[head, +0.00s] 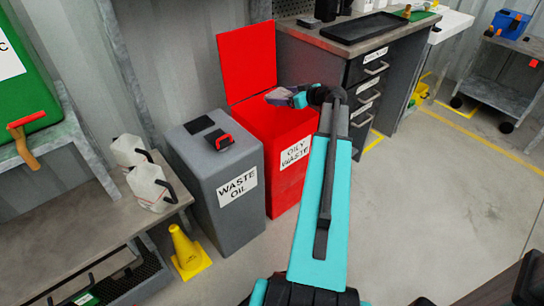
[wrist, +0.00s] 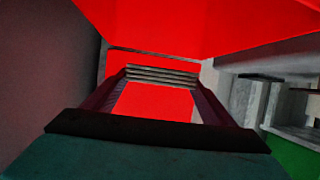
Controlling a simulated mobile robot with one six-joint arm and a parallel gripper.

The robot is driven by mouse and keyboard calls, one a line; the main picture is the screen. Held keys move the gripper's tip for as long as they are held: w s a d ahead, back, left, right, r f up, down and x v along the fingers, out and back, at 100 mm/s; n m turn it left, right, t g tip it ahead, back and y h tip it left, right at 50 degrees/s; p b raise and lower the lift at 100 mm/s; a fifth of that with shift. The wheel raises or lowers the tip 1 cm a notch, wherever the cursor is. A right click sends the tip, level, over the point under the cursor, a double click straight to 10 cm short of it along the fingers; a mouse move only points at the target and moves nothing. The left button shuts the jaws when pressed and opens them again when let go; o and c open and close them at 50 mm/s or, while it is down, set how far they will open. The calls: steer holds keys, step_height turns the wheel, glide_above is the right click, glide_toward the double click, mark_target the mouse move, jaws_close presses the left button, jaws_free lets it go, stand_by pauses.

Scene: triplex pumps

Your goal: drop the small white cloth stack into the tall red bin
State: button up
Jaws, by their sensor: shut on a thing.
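The tall red bin (head: 290,170) stands against the wall, labelled OILY WASTE, with its lid (head: 247,60) raised at the back. My gripper (head: 280,97) is over the bin's top, in front of the lid. In the wrist view my gripper (wrist: 160,80) is shut on the small cloth stack (wrist: 162,74), which shows as thin pale grey layers between the fingertips. Red bin surfaces (wrist: 155,102) fill the view behind and between the fingers. In the head view the stack is too small to make out clearly, and the bin's inside is mostly hidden.
A grey WASTE OIL bin (head: 215,170) stands close on the left of the red bin. A workbench with drawers (head: 365,75) is close on the right. White jugs (head: 148,185) sit on a low bench at left, near a yellow cone (head: 188,252). Floor at right is clear.

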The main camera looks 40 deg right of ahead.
stand_by(0.4)
steer(key=shift+f+b, duration=0.8)
steer(key=shift+f, duration=2.15)
steer(key=o, duration=1.2)
steer(key=shift+s, duration=0.1)
steer(key=p+v, duration=0.1)
steer(key=v, duration=1.2)
steer(key=shift+s+r+p, duration=0.1)
steer(key=shift+s+p, duration=0.2)
steer(key=shift+s, duration=0.05)
